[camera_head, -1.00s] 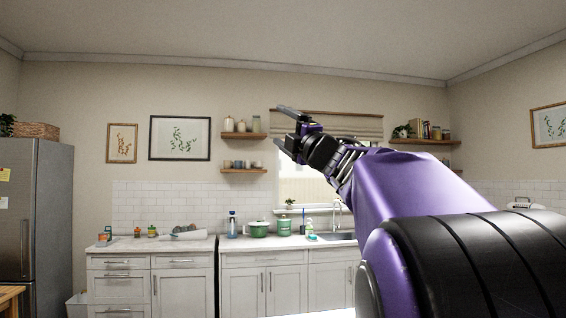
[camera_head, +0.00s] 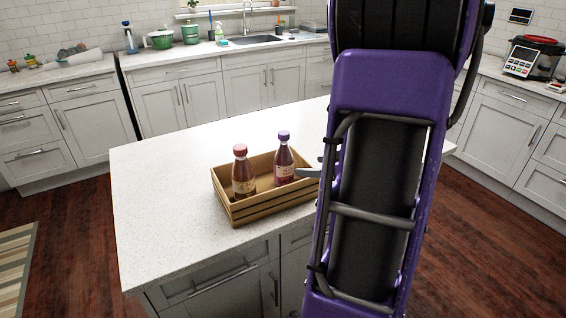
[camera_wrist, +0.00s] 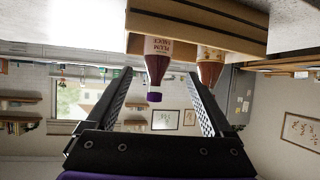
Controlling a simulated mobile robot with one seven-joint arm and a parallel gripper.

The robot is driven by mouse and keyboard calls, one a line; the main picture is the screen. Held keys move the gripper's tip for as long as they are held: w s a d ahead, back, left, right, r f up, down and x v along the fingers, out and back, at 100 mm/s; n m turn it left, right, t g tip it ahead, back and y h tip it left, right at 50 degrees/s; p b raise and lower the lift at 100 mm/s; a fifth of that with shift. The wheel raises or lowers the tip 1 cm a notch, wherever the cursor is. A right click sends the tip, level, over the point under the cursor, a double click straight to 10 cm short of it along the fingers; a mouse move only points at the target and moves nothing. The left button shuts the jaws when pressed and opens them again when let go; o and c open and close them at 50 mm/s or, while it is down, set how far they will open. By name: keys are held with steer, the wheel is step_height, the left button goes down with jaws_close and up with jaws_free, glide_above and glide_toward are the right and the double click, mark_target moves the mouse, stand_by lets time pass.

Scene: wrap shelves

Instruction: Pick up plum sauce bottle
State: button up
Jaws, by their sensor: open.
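The plum sauce bottle (camera_head: 284,164), dark red with a purple cap, stands upright in the right part of a wooden crate (camera_head: 262,208) on the counter. In the wrist view, which is upside down, the bottle (camera_wrist: 157,66) shows its "PLUM" label, with its purple cap between my fingers in the picture. My gripper (camera_wrist: 160,76) is open and empty. In the head view only a grey fingertip (camera_head: 309,172) shows, just right of the bottle. My arm hides the rest of the gripper. I cannot tell how far the fingers reach around the bottle.
A second sauce bottle (camera_head: 243,174) with a red cap stands in the crate's left part, and it shows beside the plum bottle in the wrist view (camera_wrist: 209,68). The white island counter (camera_head: 165,190) is clear left of the crate. Cabinets and a sink (camera_head: 255,41) lie behind.

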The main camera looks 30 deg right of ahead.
mark_target(290, 166)
steer(key=b+x, duration=0.1)
steer(key=x, duration=1)
steer(key=shift+f, duration=0.1)
steer(key=shift+x, duration=3.05)
steer(key=shift+d, duration=0.15)
steer(key=shift+c, duration=0.3)
jaws_close()
